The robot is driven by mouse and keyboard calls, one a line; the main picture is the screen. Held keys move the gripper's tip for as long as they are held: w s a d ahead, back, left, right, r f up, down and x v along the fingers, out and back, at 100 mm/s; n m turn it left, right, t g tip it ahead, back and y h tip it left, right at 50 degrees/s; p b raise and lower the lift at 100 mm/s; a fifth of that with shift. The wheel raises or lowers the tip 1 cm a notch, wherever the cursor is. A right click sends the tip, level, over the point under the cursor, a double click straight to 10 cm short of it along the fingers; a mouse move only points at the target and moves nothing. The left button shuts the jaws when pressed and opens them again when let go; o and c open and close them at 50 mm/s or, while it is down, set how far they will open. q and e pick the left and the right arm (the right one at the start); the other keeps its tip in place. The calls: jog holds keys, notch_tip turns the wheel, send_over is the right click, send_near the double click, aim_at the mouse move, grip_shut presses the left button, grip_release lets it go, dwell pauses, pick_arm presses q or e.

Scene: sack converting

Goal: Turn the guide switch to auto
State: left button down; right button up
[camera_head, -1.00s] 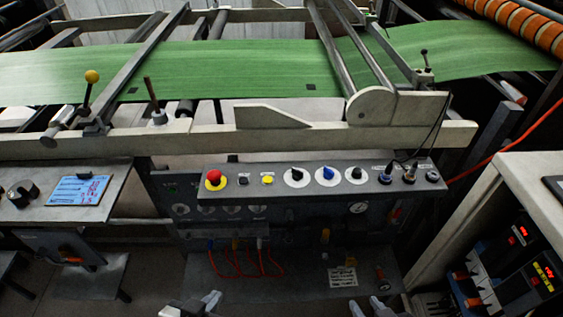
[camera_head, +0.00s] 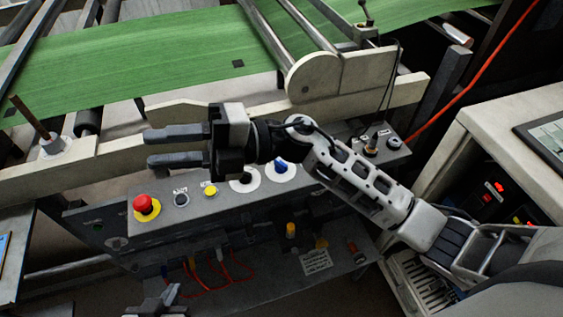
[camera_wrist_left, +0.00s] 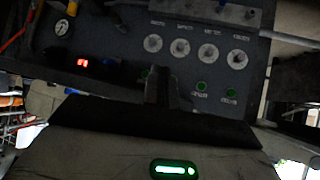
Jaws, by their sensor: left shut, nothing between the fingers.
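The control panel (camera_head: 160,222) has three rotary switches on white round plates in the earlier head view. Now one dark-knobbed switch (camera_head: 244,180) is partly covered by my right gripper, and a blue-knobbed switch (camera_head: 281,168) shows beside it. The third is hidden behind my right arm. I cannot read which one is the guide switch. My right gripper (camera_head: 147,149) is open and empty above the panel, its fingers pointing left. My left gripper (camera_head: 165,298) is shut and empty, low at the bottom edge. It also shows in the left wrist view (camera_wrist_left: 168,88), before the panel's front.
A red mushroom button (camera_head: 146,206), a small black switch (camera_head: 181,199) and a yellow button (camera_head: 210,191) line the panel's left. Black plugs (camera_head: 370,147) stand at its right end. A beige rail (camera_head: 180,113) and green web (camera_head: 150,65) lie behind. A pale cabinet (camera_head: 500,120) stands right.

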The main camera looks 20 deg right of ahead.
notch_tip(320, 180, down, 3)
jog(key=n+g+h, duration=0.4)
jog(key=n+h, duration=0.1)
jog(key=n+t+h+b, duration=0.2)
jog(key=t+h+b, duration=0.15)
jog(key=h, duration=1.25)
send_over(281, 165)
jog(key=f, duration=0.1)
jog(key=shift+t, duration=0.45)
jog(key=f+p, duration=0.1)
jog(key=f, duration=0.7)
jog(key=f+p, duration=0.1)
jog(key=f, duration=0.6)
jog(key=shift+w+d+f, duration=0.2)
jog(key=shift+f, duration=0.15)
jog(key=shift+c, duration=0.3)
grip_shut()
